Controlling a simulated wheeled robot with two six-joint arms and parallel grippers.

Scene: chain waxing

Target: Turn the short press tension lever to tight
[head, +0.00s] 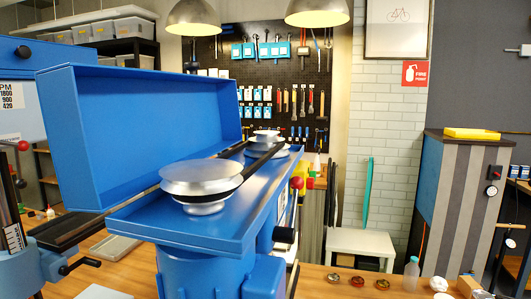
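The blue press (205,262) stands close in front of me, with its top belt cover (150,125) swung open. Inside the housing are a large silver pulley (200,172), a second silver pulley (266,138) farther back and a black belt (262,160) running between them. On its right side are a lever with a red ball knob (297,183) and a black knob (284,235). I cannot tell which of these is the tension lever, or its setting. Neither of my grippers is in view.
Another blue machine (22,92) with a speed label stands at the left edge, its black crank handle (84,263) reaching toward the press. The wooden bench (335,289) holds several small round tins and a clear bottle (411,269) at right. A white stool (360,243) stands behind.

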